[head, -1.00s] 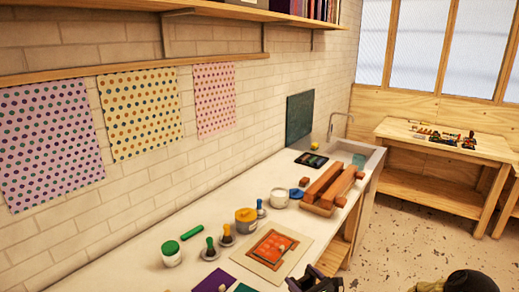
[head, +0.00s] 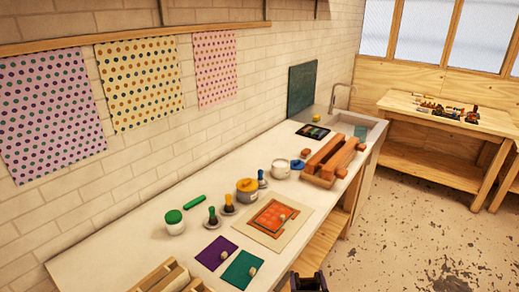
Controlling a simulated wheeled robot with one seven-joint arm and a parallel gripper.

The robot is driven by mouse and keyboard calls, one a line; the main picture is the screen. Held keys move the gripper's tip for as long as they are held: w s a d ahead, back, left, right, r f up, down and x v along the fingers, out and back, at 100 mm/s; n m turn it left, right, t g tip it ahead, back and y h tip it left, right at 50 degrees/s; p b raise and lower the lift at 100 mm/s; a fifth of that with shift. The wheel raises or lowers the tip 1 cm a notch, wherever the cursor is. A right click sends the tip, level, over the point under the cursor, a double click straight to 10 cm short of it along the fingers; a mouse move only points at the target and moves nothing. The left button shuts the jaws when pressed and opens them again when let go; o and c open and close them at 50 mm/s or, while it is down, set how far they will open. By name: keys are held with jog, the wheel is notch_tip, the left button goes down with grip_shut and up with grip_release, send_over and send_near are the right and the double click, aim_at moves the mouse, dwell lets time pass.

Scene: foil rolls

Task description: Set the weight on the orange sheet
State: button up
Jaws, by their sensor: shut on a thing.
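An orange sheet with a pale grid pattern (head: 268,224) lies on a cream board (head: 245,223) on the white counter. A small pale spot shows on its right part; I cannot tell what it is. Small pale knob-like weights sit on the purple sheet (head: 212,245) and the green sheet (head: 238,277): one weight (head: 224,255) on purple, another (head: 252,269) on green. My dark gripper (head: 308,281) shows only in part at the bottom edge, in front of the counter and right of the green sheet. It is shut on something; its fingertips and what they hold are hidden.
Wooden trays (head: 162,277) stand at the near left. A green-lidded jar (head: 174,223), ink daubers (head: 228,202) and an orange-lidded pot (head: 247,190) line the back. A rack of orange-brown rolls (head: 332,163) stands near the sink (head: 356,131).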

jog(key=shift+s+d+r, duration=0.1)
jog(key=shift+s+r, duration=0.05)
jog(key=shift+r, duration=0.05)
jog(key=s+f, duration=0.4)
jog(key=f, duration=0.1)
jog(key=shift+f, duration=0.3)
jog(key=shift+s, duration=0.1)
